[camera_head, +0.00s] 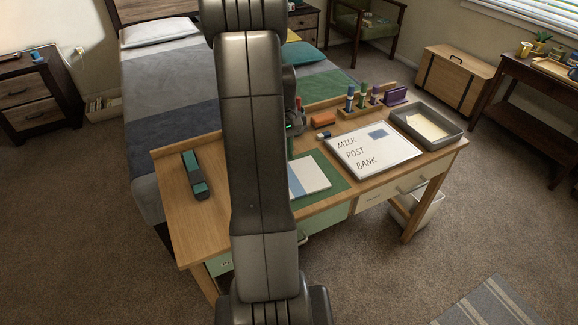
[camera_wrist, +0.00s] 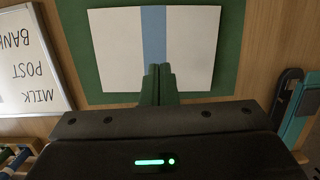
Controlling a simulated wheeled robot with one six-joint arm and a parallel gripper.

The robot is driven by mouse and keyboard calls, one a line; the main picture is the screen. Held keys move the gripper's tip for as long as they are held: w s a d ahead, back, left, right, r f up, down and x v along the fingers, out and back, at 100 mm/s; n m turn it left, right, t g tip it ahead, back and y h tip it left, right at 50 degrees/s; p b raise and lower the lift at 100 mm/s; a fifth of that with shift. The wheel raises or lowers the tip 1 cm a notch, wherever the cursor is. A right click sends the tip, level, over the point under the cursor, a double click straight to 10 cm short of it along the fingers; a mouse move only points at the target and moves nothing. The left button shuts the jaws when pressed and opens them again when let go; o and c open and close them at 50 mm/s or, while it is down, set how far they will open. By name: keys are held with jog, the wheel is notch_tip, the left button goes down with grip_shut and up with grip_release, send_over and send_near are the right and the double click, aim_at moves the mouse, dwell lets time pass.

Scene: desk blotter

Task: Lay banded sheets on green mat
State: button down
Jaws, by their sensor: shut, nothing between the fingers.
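The white sheets with a blue band (camera_wrist: 115,50) lie on the green mat (camera_wrist: 231,45) in the wrist view, with green showing to the left, right and near side; the far edge is cut off. In the head view, the banded sheets (camera_head: 312,174) lie flat on the mat (camera_head: 335,177), their left part hidden behind my arm. My gripper (camera_wrist: 158,70) is shut and empty, its green fingertips seen over the near edge of the sheets around the blue band. I cannot tell the gap between fingertips and sheets. In the head view, my arm mostly hides the gripper.
A whiteboard (camera_head: 371,151) reading MILK, POST, BANK lies right of the mat.

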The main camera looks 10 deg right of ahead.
jog(key=shift+w+a+r, duration=0.1)
jog(key=shift+w+r, duration=0.1)
jog(key=shift+r, duration=0.95)
jog(key=shift+w+a+r, duration=0.1)
jog(key=shift+w+r, duration=0.05)
jog(key=shift+r, duration=1)
